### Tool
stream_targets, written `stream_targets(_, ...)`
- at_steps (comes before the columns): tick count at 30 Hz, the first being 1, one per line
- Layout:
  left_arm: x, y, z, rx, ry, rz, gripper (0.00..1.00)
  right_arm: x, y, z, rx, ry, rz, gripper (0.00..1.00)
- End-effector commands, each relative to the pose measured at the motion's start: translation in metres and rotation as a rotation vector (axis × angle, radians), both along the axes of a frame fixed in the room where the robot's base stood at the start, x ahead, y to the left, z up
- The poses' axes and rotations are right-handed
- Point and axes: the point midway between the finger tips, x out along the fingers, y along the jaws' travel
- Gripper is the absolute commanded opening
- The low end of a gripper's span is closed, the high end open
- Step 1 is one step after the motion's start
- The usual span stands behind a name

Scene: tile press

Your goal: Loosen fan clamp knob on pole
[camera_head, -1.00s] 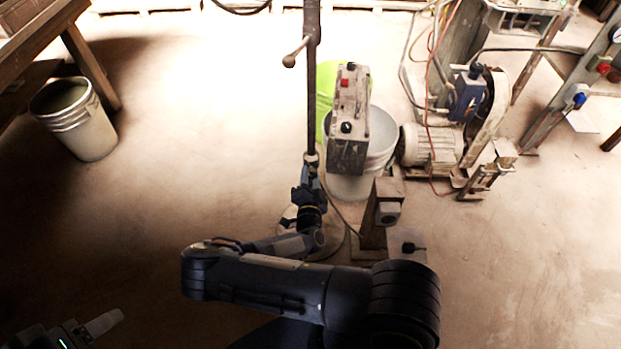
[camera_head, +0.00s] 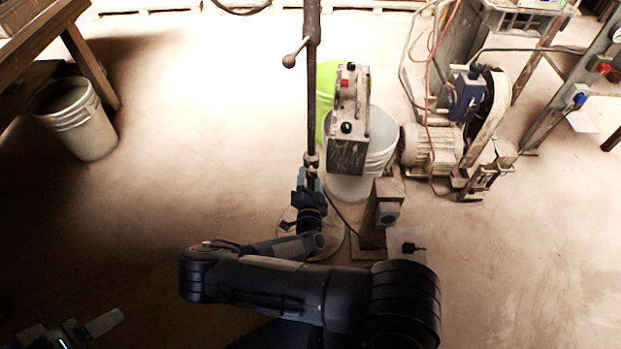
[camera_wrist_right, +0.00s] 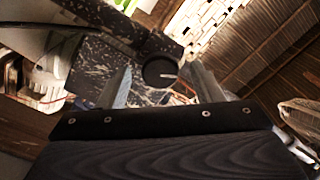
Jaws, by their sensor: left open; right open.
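The thin dark pole (camera_head: 312,105) stands upright in the head view, with a small ball-ended lever (camera_head: 289,61) on a sleeve high up. A dusty speckled box (camera_head: 348,150) sits right beside the pole, with a red button and black knobs on it. In the right wrist view a round black knob (camera_wrist_right: 160,71) with a pale line shows on speckled metal. My right gripper (camera_wrist_right: 159,68) is open, its fingers on either side of that knob in the picture; contact cannot be told. In the head view it is low at the pole, mostly hidden. My left gripper (camera_head: 92,328) is open at bottom left.
A white bucket (camera_head: 381,145) and a green one (camera_head: 325,95) stand behind the box. A motor (camera_head: 430,147) and machine frame stand to the right. Another bucket (camera_head: 80,120) stands by the wooden bench at left. Floor between bench and pole is clear.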

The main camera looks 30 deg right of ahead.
Motion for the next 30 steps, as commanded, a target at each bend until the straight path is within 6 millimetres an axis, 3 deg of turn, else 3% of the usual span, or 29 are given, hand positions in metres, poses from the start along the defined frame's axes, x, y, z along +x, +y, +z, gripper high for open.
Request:
stream_targets(12,0.000,0.000,0.007,0.000,0.000,0.000,0.61,-0.054,0.033,0.000,0.001,0.003,0.002,0.60)
stream_targets(30,0.000,0.000,0.007,0.000,0.000,0.000,0.61,-0.059,0.036,0.000,-0.001,0.002,0.000,0.60)
